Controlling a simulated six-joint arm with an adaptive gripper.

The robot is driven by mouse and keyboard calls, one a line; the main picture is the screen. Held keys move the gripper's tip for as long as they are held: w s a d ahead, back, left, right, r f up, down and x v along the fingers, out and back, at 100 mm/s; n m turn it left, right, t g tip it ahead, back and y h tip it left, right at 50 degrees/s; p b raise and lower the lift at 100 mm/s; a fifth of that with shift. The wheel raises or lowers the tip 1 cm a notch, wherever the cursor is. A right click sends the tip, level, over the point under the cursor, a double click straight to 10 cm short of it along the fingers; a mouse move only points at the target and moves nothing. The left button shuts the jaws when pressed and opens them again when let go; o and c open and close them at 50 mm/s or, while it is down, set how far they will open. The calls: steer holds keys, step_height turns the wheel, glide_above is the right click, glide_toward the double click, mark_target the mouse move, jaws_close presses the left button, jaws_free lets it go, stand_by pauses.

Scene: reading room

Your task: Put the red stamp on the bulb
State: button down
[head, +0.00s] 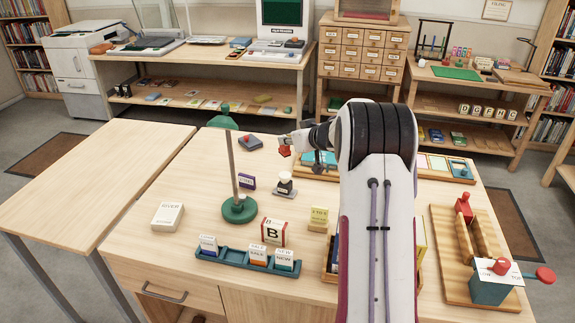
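My gripper (292,142) is small and dark at the end of my arm, over the back middle of the table. A small red thing (285,151) shows right at its fingertips. I cannot tell whether the fingers hold it or it lies behind them. A red stamp-like block with a knob (463,207) stands on the wooden rack at the right. A small white and black rounded thing on a dark base (284,184) stands below my gripper in the picture. It may be the bulb, but it is too small to be sure.
A green stand with a tall rod (239,207) rises left of centre. A teal tray (232,259) holds several labelled blocks in front. A "B" block (273,232), a white box (168,216) and a yellow block (318,219) stand nearby. The table's left part is mostly clear.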

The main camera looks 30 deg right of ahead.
mark_target(288, 151)
steer(key=shift+f, duration=2.2)
steer(key=shift+f, duration=1.85)
steer(key=shift+f, duration=0.15)
steer(key=c, duration=2)
jaws_free()
steer(key=shift+v, duration=6.1)
